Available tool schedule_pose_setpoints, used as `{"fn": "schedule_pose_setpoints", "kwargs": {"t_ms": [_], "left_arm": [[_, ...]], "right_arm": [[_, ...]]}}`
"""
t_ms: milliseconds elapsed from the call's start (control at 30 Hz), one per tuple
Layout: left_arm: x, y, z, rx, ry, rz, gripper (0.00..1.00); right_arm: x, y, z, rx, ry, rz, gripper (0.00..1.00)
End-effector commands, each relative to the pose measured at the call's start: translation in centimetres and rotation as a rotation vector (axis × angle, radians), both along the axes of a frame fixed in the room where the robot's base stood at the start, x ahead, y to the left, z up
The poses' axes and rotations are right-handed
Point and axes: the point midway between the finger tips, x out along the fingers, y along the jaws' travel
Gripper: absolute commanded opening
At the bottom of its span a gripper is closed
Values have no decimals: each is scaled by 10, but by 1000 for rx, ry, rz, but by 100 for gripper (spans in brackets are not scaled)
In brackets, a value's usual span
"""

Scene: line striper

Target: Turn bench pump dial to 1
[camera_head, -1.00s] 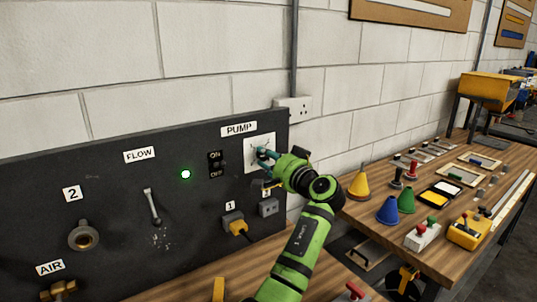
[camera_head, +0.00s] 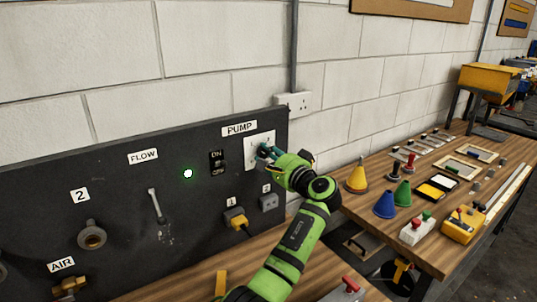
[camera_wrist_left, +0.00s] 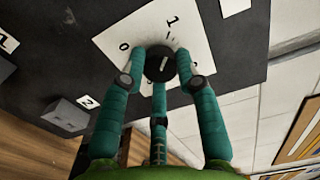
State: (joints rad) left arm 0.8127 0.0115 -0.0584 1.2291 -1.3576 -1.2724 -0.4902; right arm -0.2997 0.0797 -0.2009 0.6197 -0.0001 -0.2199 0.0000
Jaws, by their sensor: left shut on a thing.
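The bench pump dial is a round black knob (camera_wrist_left: 158,65) with a short pale line on its face, on a white plate (camera_wrist_left: 112,38). In the left wrist view the line slants up, roughly toward the printed "1"; a "0" is left of the knob. My left gripper (camera_wrist_left: 160,72) is shut on the knob, its teal fingers around it. In the head view the left gripper (camera_head: 266,153) is at the white plate (camera_head: 250,146) under the PUMP label (camera_head: 239,129); its fingers mostly hide the dial. My right gripper is not in view.
The dark panel (camera_head: 120,205) also carries an ON/OFF switch (camera_head: 217,163), a lit green lamp (camera_head: 188,173), a FLOW lever (camera_head: 156,205) and a yellow plug (camera_head: 236,218). A wooden bench (camera_head: 440,258) at right holds cones and tools. A wall socket (camera_head: 294,102) is above the gripper.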

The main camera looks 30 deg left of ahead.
Motion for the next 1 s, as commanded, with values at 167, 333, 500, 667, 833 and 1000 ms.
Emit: {"fn": "schedule_pose_setpoints", "kwargs": {"t_ms": [167,333,500,667,833,1000], "left_arm": [[-2,2,-4,-2,10,8,0],[-2,2,-3,-3,9,8,0],[-1,2,-3,-1,7,6,56],[-1,1,-1,0,4,4,56],[-2,-3,-1,0,3,1,56],[-10,-26,-1,0,3,-1,56]], "right_arm": [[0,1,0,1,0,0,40],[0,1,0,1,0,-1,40],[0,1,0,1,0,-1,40],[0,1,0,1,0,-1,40],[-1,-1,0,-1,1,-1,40],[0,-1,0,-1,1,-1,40]]}}
